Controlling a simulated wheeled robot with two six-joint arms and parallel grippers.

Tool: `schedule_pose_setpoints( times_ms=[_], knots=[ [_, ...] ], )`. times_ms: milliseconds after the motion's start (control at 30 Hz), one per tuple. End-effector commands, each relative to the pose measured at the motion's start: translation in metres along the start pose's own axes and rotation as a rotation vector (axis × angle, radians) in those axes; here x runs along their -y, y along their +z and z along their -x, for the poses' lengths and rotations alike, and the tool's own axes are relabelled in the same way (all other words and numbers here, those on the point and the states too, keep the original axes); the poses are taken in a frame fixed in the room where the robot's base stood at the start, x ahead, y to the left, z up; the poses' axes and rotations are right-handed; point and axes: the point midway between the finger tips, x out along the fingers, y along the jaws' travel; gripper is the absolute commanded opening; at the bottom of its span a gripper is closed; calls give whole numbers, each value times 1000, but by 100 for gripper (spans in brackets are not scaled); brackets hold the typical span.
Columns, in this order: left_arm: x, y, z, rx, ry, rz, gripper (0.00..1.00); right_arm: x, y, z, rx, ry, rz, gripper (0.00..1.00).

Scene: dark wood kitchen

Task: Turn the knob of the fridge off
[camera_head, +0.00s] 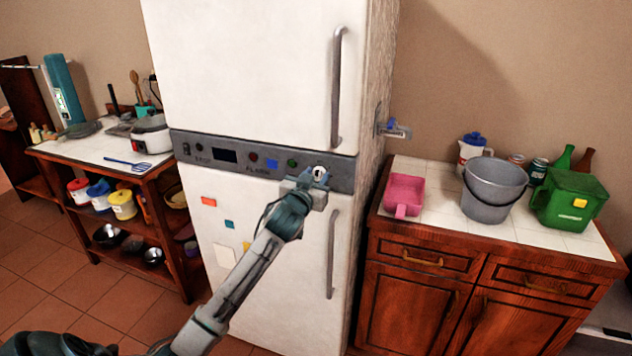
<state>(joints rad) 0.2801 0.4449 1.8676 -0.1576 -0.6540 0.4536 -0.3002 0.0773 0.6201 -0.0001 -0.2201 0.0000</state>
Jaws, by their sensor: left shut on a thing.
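The white fridge (250,70) stands upright in the middle, with a dark grey control panel (222,155) across it between the upper and lower doors. The panel carries a small display, several coloured buttons and a pale round knob (319,172) near its right end. My left gripper (317,178) is at that knob, shut on it. The gripper's body and wrist hide part of the panel and the knob's surroundings, so the knob's setting cannot be read. My right gripper is not in view.
Vertical handles (337,85) run along both doors' right side. A wooden shelf unit (110,165) with pots stands left. At right, a tiled cabinet holds a pink scoop (404,190), a grey bucket (494,190) and a green container (570,200). Tiled floor is open at left.

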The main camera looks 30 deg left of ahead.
Motion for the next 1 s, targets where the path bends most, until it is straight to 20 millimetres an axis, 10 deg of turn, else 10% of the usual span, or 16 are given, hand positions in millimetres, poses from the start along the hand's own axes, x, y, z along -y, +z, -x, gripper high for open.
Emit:
schedule_pose_setpoints(
  times_ms=[800,833,1000],
  knots=[
    [0,2,0,5,0,118,12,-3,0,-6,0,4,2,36],
    [0,2,0,5,0,118,40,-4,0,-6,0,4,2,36],
    [1,2,0,3,0,117,56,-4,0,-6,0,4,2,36]
  ],
)
